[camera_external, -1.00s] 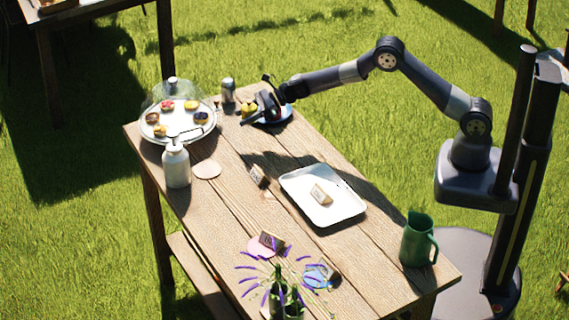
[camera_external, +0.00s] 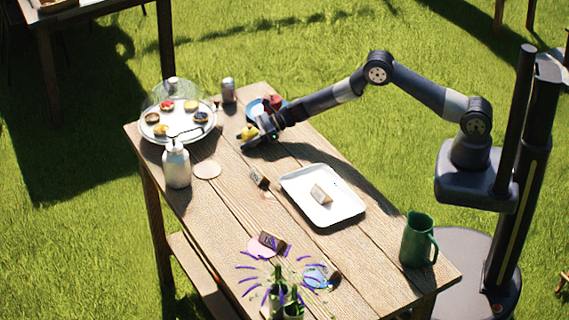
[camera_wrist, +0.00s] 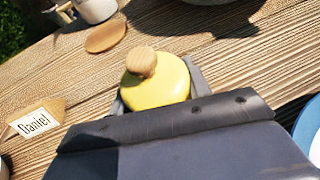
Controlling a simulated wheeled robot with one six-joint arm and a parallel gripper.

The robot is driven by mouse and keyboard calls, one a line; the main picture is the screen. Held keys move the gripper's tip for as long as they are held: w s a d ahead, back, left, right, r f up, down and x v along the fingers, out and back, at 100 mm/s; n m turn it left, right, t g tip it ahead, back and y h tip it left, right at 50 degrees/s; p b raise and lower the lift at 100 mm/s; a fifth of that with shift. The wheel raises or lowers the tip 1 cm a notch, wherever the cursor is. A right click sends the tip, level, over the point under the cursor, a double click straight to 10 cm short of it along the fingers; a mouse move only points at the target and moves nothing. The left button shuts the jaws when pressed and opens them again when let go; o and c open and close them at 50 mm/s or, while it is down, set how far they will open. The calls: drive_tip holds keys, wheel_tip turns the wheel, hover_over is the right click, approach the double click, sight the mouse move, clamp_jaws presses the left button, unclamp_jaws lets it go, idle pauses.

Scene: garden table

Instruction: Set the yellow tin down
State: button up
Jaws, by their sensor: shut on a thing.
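The yellow tin (camera_external: 249,131) shows small at the tip of my gripper (camera_external: 252,140) in the outside view. In the wrist view the yellow tin (camera_wrist: 156,88) has a round wooden knob on top and sits between my fingers (camera_wrist: 158,90). My gripper is shut on it. The tin is low over the wooden table (camera_external: 225,200), between the cake stand and the blue plate; I cannot tell whether its base touches the wood.
The domed cake stand (camera_external: 150,130), a white bottle (camera_external: 176,165) and a round coaster (camera_external: 207,170) are left. A can (camera_external: 228,90) and a blue plate (camera_external: 253,108) with a red thing are behind. A white tray (camera_external: 345,210), name cards (camera_external: 259,179) and a green jug (camera_external: 417,240) are nearer.

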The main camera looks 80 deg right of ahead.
drive_tip(key=shift+f, duration=0.15)
drive_tip(key=o, duration=1)
drive_tip(key=shift+r, duration=0.25)
drive_tip(key=shift+s+d, duration=0.15)
drive_tip(key=shift+s, duration=0.05)
drive_tip(key=b+v, duration=0.2)
drive_tip(key=v, duration=0.9)
drive_tip(key=shift+s+d+r, duration=0.1)
drive_tip(key=shift+s+r, duration=0.1)
drive_tip(key=shift+w, duration=0.15)
